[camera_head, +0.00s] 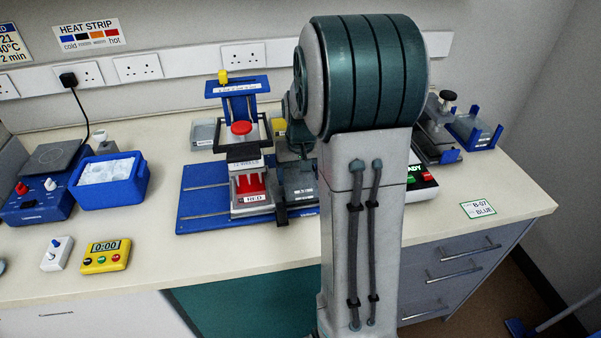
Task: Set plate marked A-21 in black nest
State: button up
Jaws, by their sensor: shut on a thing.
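My gripper (297,168) is partly hidden behind my own arm, over the right part of a blue-based bench device (187,212). It is shut on a dark grey plate, mostly hidden; I cannot read A-21 on it. A dark block (301,195) with a small pale label sits low there on the device's right side. It may be the black nest, but the label is too small to read. I cannot tell whether plate and block touch. Left of it is a nest marked RED (256,197), under a red knob (241,128).
A grey container (204,133) and a yellow one (279,126) stand behind the device. A blue ice tub (139,186), yellow timer (106,256) and white switch box (57,254) are left. A blue tray (478,134) is far right.

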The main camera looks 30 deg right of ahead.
aim_at(301, 187)
jog(key=shift+f, duration=0.25)
jog(key=o, duration=0.7)
jog(key=shift+r, duration=0.1)
notch_tip(301, 187, up, 12)
jog(key=s, duration=0.1)
jog(key=shift+s+a, duration=0.2)
jog(key=shift+s, duration=0.05)
dwell(0.3)
